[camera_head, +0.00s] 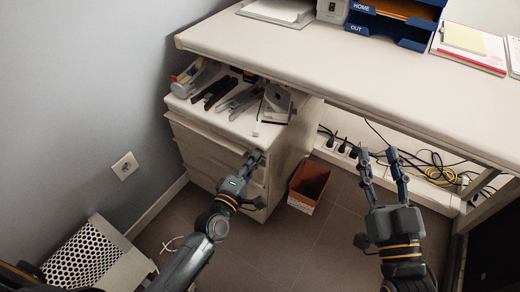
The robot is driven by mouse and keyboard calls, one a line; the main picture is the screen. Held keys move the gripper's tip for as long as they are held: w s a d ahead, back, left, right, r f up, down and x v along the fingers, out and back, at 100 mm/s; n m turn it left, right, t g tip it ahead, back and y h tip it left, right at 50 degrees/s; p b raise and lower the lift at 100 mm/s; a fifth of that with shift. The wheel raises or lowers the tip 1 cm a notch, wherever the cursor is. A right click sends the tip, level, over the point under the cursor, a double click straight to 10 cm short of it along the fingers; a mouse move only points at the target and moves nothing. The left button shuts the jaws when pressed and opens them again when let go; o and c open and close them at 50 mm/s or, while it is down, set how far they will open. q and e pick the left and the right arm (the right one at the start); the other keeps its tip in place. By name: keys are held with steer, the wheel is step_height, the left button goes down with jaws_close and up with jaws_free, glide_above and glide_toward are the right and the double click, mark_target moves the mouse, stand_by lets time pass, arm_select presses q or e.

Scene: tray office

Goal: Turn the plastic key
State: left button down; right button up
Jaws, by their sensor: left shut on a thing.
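My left gripper (254,160) is at the upper right of the front of the white drawer cabinet (205,140), close below its top. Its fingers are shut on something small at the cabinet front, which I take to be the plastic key. The key itself is hidden by the fingers, so its angle cannot be told. My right gripper (378,158) is open and empty, with its two fingers apart, in front of the space under the desk.
The desk (350,60) overhangs behind. Staplers (215,92) and other office items lie on the cabinet top. An open brown box (308,186) stands on the floor right of the cabinet. Cables (430,165) run under the desk. A perforated bin (85,255) is at lower left.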

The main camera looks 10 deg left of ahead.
arm_select(q)
steer(key=c, duration=1.4)
jaws_free()
steer(key=shift+o, duration=0.2)
steer(key=v, duration=1.2)
